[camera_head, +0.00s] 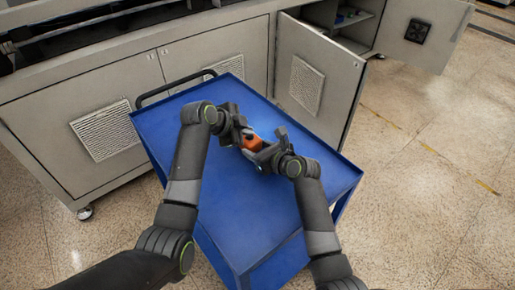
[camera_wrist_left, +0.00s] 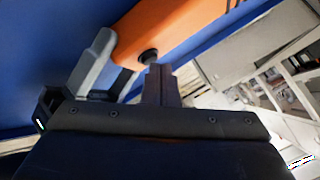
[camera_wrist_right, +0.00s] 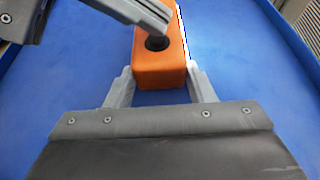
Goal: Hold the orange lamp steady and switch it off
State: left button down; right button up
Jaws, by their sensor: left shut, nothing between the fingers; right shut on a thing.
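The orange lamp (camera_head: 252,143) is a box-shaped body over the blue cart top, between my two grippers. My right gripper (camera_wrist_right: 160,80) is shut on the lamp, one finger on each side of its near end. My left gripper (camera_wrist_left: 160,75) is shut and empty, its fingertips close to a round black button (camera_wrist_left: 148,57) on the lamp. In the right wrist view the left fingertip is over the button (camera_wrist_right: 157,43) and partly covers it; I cannot tell whether it is pressed. The lamp (camera_wrist_left: 170,28) also shows in the left wrist view. I cannot see whether it is lit.
The blue cart (camera_head: 215,215) has a raised rim and a black handle (camera_head: 175,88) at the far left. Its top is otherwise clear. Grey cabinets (camera_head: 65,130) stand behind it, with an open door (camera_head: 315,85) close to the cart's far right side.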

aim_at(246, 139)
pick_arm(q)
jog(key=shift+f, duration=0.15)
jog(key=shift+r, duration=0.6)
jog(key=shift+r, duration=0.1)
jog(key=shift+r, duration=2.9)
pick_arm(e)
jog(key=o, duration=1.2)
jog(key=shift+s+d, duration=0.1)
